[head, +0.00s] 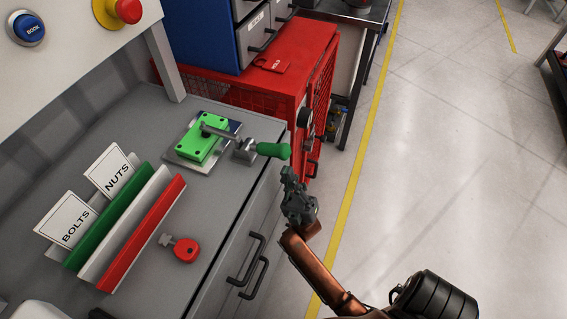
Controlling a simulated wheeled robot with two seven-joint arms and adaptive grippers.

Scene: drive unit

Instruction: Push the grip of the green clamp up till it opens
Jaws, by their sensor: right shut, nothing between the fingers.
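The green clamp has a green grip (272,150) that points right and sticks out at the edge of the grey bench top. Its metal body and arm (222,135) reach left over a green block (202,137) on a metal plate (177,156). The grip lies about level with the bench top. My right gripper (287,173) is shut and empty, just below the grip in the picture and off the bench's right edge. A small gap shows between the fingertips and the grip; depth is hard to tell. My left gripper is not in view.
A red cabinet (290,85) stands behind the bench's far end. Drawer handles (252,262) stick out below.

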